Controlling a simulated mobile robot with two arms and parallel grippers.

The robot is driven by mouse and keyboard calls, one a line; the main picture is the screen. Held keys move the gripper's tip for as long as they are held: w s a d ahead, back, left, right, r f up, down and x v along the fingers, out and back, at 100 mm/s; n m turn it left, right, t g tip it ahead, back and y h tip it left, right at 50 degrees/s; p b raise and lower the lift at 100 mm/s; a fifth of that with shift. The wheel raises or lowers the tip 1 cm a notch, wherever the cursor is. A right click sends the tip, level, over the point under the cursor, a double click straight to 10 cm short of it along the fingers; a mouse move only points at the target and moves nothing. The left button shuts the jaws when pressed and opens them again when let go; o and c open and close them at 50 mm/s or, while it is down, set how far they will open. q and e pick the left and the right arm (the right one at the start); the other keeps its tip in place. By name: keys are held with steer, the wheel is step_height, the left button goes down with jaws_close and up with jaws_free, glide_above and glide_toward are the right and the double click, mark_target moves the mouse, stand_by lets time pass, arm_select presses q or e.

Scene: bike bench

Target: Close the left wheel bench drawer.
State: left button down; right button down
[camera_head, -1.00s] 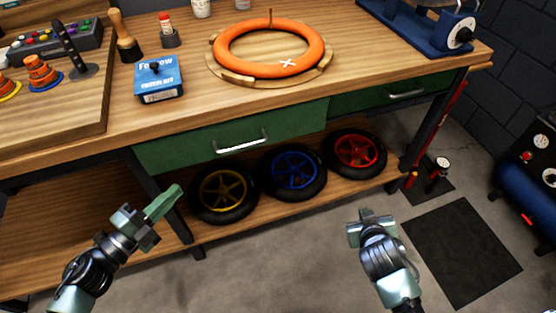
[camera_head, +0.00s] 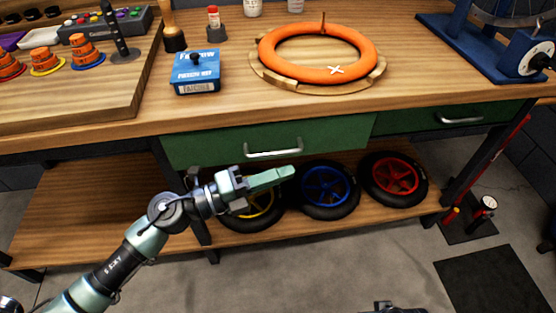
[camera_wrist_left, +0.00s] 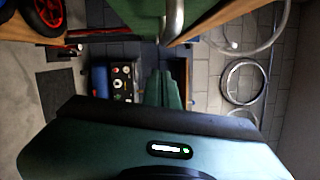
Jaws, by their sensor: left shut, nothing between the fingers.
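The left wheel bench drawer (camera_head: 225,149) has a green front and a silver bar handle (camera_head: 273,153). Its front stands out further than the green right drawer (camera_head: 425,118), so it looks partly open. My left gripper (camera_head: 289,172) is shut and empty, just below the handle in the picture, its fingers pointing right along the drawer front. In the left wrist view its green fingers (camera_wrist_left: 165,88) are together, and the handle (camera_wrist_left: 173,20) shows beyond them at the top. I cannot tell if they touch the drawer. My right gripper (camera_head: 385,306) is mostly cut off at the bottom edge.
Wheels with yellow, blue (camera_head: 326,190) and red (camera_head: 395,178) rims stand on the lower shelf (camera_head: 90,205). On the bench top are an orange ring (camera_head: 350,68) and a blue box (camera_head: 195,72).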

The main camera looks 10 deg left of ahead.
mark_target(296, 139)
arm_select(q)
steer(key=shift+w+a+r, duration=0.1)
steer(key=shift+w+a, duration=0.15)
steer(key=shift+w, duration=0.45)
steer(key=shift+w+a+r, duration=0.1)
steer(key=shift+w+a, duration=0.15)
steer(key=shift+w, duration=0.4)
arm_select(e)
steer(key=shift+r, duration=0.65)
